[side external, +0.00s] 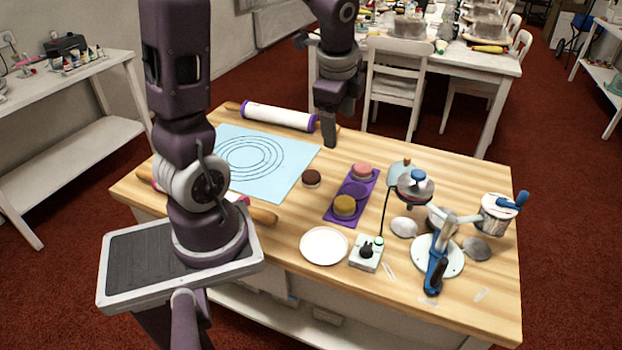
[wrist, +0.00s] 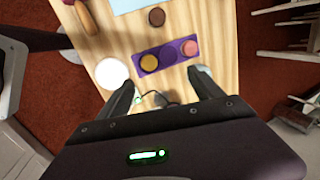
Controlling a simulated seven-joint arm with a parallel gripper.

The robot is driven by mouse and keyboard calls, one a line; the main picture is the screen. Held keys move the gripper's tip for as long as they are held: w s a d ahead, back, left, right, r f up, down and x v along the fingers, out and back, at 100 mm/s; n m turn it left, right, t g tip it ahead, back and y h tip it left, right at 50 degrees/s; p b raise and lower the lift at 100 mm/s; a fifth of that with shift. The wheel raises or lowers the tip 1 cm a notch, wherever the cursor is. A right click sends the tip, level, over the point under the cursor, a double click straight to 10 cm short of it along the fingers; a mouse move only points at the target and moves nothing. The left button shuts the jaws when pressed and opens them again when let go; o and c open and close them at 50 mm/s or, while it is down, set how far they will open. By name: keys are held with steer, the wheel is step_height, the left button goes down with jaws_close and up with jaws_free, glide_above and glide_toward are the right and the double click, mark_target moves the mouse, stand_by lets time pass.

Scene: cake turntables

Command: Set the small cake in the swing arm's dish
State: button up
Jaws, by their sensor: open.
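My gripper (side external: 330,140) is open and empty, above the table's far side; its two fingers show apart in the wrist view (wrist: 160,78). A purple tray (side external: 335,217) holds a mustard-topped cake (side external: 344,205) at its near end and a pink-topped cake (side external: 362,171) at its far end. The tray's middle place looks empty. A dark brown cake (side external: 311,178) sits on bare wood left of the tray. These also show in the wrist view: mustard (wrist: 150,62), pink (wrist: 189,48), brown (wrist: 156,17). A dish-like piece with a blue knob (side external: 416,187) stands right of the tray; its link to an arm is unclear.
A white plate (side external: 324,246) and a small switch box (side external: 367,252) with a cable lie in front. A blue-handled stand (side external: 437,260) and a metal pot (side external: 497,214) crowd the right. A blue mat (side external: 285,170) and rolling pin (side external: 278,117) lie left.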

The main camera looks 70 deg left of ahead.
steer(key=a+f+m+g, duration=0.1)
steer(key=a+f+m, duration=0.2)
steer(key=a+f, duration=0.3)
steer(key=m+g, duration=0.1)
steer(key=m, duration=0.4)
glide_above(311, 175)
steer(key=d, duration=0.1)
steer(key=shift+h, duration=0.4)
step_height(311, 175, down, 11)
steer(key=shift+s+d+r, duration=0.1)
steer(key=shift+s+r, duration=0.05)
steer(key=shift+r, duration=0.05)
steer(key=f, duration=0.2)
steer(key=a+f, duration=0.1)
steer(key=f, duration=0.4)
steer(key=shift+w+a+f, duration=0.15)
steer(key=shift+w+f, duration=0.05)
steer(key=shift+f, duration=0.2)
steer(key=shift+c, duration=0.5)
